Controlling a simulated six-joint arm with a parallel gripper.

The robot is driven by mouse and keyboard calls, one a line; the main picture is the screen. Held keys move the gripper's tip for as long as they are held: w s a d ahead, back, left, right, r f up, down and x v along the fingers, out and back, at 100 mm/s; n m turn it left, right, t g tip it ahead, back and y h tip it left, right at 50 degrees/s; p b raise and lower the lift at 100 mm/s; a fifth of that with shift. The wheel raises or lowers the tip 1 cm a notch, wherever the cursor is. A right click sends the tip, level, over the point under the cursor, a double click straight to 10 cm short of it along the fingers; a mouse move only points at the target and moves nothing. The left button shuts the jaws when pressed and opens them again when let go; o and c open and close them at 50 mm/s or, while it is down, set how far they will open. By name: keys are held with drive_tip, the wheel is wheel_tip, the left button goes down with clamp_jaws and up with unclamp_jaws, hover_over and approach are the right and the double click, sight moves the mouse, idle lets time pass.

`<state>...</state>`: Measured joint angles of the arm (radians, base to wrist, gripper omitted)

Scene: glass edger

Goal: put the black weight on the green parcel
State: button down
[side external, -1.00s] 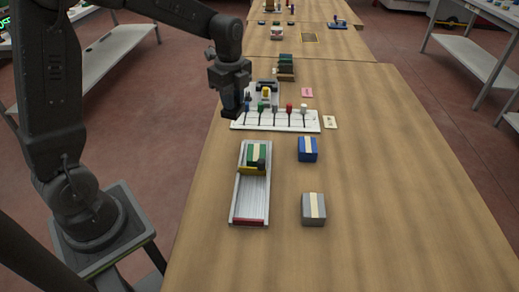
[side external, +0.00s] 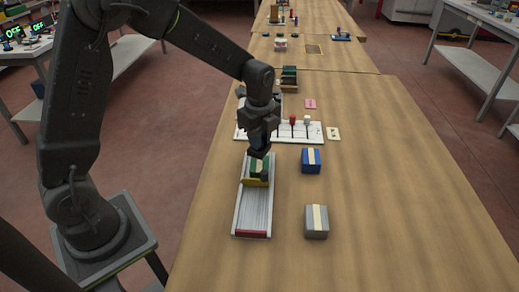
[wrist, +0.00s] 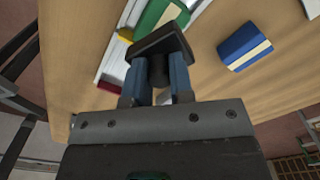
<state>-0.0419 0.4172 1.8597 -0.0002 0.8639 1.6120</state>
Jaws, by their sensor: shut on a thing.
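The green parcel (side external: 260,165) with a cream stripe sits at the far end of a white channel tray (side external: 254,212), behind a yellow bar (side external: 256,183). It also shows at the top of the wrist view (wrist: 152,17). My gripper (side external: 260,144) is shut on the black weight (side external: 259,153), directly over the far part of the parcel. In the wrist view the blue fingers (wrist: 160,75) close on the weight's knob, with its wide dark plate (wrist: 160,42) beyond the tips. I cannot tell whether the weight touches the parcel. The weight hides part of the parcel.
A blue parcel (side external: 311,163) and a grey parcel (side external: 316,225) stand right of the tray. A white rack with coloured knobs (side external: 299,131) lies behind. A small black knob (side external: 265,176) is beside the green parcel. The right side of the table is clear.

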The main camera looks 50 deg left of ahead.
drive_tip(key=shift+f, duration=1.95)
drive_tip(key=shift+f, duration=0.2)
drive_tip(key=c, duration=1)
unclamp_jaws()
